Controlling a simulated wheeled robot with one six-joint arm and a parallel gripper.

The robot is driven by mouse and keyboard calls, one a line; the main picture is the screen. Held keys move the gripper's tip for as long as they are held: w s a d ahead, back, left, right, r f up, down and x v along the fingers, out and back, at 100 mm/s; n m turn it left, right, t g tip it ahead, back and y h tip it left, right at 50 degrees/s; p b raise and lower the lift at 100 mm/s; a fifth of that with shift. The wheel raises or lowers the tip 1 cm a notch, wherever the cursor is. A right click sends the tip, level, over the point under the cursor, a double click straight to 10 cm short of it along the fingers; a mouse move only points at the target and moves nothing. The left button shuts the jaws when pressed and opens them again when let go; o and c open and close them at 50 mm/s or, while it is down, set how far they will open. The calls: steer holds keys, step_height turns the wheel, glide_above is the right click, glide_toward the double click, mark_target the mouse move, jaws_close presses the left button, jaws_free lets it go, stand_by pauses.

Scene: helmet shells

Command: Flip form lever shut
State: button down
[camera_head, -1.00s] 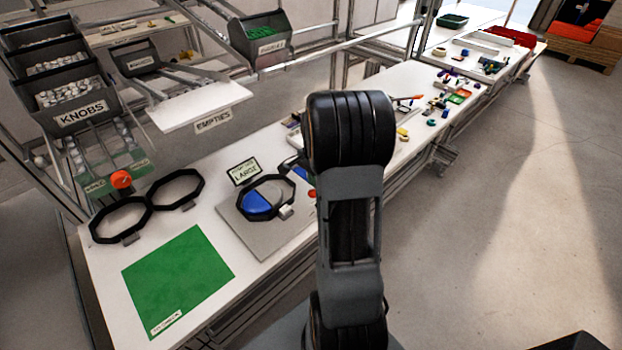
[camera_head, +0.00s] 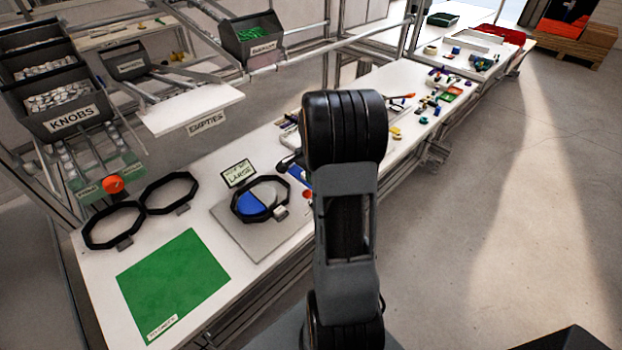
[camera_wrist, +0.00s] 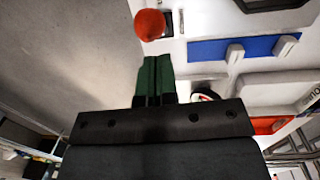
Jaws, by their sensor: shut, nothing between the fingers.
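The form (camera_head: 236,206) is a black octagonal ring on a grey plate (camera_head: 262,245), with a blue and pale filling inside. A red ball (camera_head: 307,195) shows just right of it, partly behind my arm. In the wrist view a red ball (camera_wrist: 149,24), apparently the lever's knob, lies just beyond my fingertips beside a pale bracket. A dark octagonal edge (camera_wrist: 270,5) shows at top right. My gripper (camera_wrist: 157,60) has its green fingers together and empty. Contact with the ball is unclear. In the head view my arm hides the gripper. The lever's angle cannot be told.
A "LARGE" sign (camera_head: 239,173) stands behind the form. Two empty black rings (camera_head: 113,226) and a green mat (camera_head: 174,280) lie to the left. A blue strip with pale blocks (camera_wrist: 215,48) is right of my fingers. Small coloured parts (camera_head: 440,95) lie farther along the bench.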

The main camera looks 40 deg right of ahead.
step_height(320, 180, up, 12)
steer(key=w+d+p, duration=0.1)
steer(key=d, duration=0.1)
steer(key=shift+w+d+r, duration=0.2)
steer(key=shift+w, duration=0.15)
steer(key=s+a+n+t, duration=0.1)
steer(key=s+a+n, duration=0.3)
steer(key=a, duration=0.4)
steer(key=s+a+r+n+t, duration=0.1)
steer(key=s+a+n+t, duration=0.1)
steer(key=s+a+n, duration=0.2)
steer(key=s+a+n+t, duration=0.2)
steer(key=a+n, duration=0.6)
steer(key=a, duration=0.4)
steer(key=shift+s+a+r+n+h, duration=0.3)
steer(key=shift+s+n, duration=0.1)
steer(key=shift+s, duration=0.5)
